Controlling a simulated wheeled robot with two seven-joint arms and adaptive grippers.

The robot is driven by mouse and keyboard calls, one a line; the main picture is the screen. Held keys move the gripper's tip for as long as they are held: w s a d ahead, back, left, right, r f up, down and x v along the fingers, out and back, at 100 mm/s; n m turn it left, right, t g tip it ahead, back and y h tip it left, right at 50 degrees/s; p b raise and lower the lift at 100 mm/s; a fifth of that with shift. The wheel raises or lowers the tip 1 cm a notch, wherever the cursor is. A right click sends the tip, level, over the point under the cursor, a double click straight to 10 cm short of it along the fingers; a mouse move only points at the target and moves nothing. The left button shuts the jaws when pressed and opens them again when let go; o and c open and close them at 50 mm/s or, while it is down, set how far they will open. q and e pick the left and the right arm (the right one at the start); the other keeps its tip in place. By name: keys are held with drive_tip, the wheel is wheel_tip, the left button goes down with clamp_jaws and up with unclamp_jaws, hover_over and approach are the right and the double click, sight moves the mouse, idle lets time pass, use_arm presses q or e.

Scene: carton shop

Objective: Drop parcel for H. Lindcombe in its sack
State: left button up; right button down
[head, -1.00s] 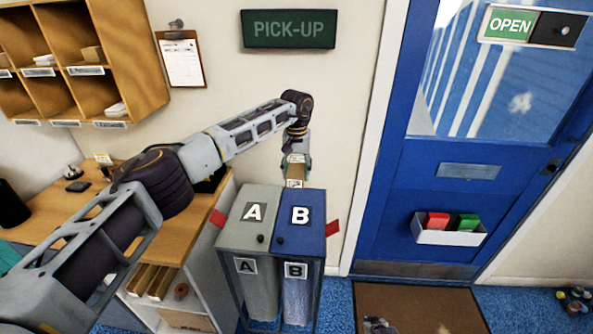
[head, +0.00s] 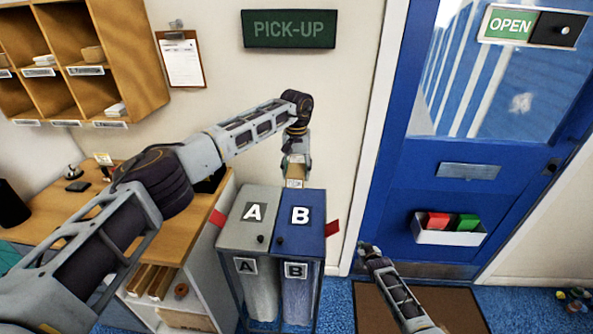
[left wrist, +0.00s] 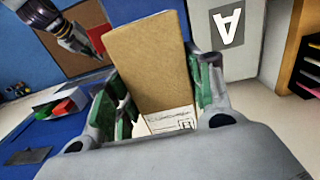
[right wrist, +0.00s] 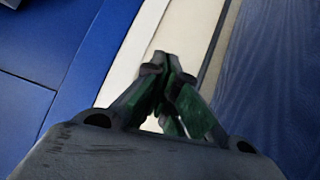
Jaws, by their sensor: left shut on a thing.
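My left gripper (head: 296,162) is shut on a small brown carton parcel (head: 295,172), just above the back of the lid marked B. In the left wrist view the parcel (left wrist: 150,60) stands between the green-padded fingers; its white label (left wrist: 170,121) is too small to read. The grey lid A (head: 250,229) and blue lid B (head: 301,235) both lie shut on the stand. Sack A (head: 262,295) and sack B (head: 297,300) hang below them. My right gripper (head: 368,249) is right of the stand, in front of the door. Its fingertips meet with nothing between them (right wrist: 163,62).
A wooden counter (head: 205,225) stands close on the left. The blue door (head: 440,190) carries a tray with red and green blocks. A brown mat (head: 455,305) lies before it.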

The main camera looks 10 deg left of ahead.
drive_tip(key=w+a+r+y, duration=0.1)
drive_tip(key=w+a+r, duration=0.25)
drive_tip(key=r, duration=0.65)
drive_tip(key=w+a+r+n+t, duration=0.1)
drive_tip(key=w+a+r, duration=0.3)
drive_tip(key=r, duration=0.6)
drive_tip(key=w+a+r+y, duration=0.15)
drive_tip(key=w+r, duration=0.35)
drive_tip(key=r, duration=0.6)
drive_tip(key=s+a+r+g, duration=0.2)
drive_tip(key=s+a+g, duration=0.2)
drive_tip(key=s+a, duration=0.25)
drive_tip(key=s+f+g, duration=0.1)
drive_tip(key=s, duration=0.3)
drive_tip(key=s+d+f+n+g+h, duration=0.1)
drive_tip(key=s+g, duration=0.1)
drive_tip(key=s, duration=0.2)
drive_tip(key=s+d+f+g+h, duration=0.1)
drive_tip(key=s+g, duration=0.1)
drive_tip(key=s, duration=0.1)
drive_tip(key=shift+s+d, duration=0.25)
drive_tip(key=shift+s, duration=0.15)
drive_tip(key=shift+f, duration=0.3)
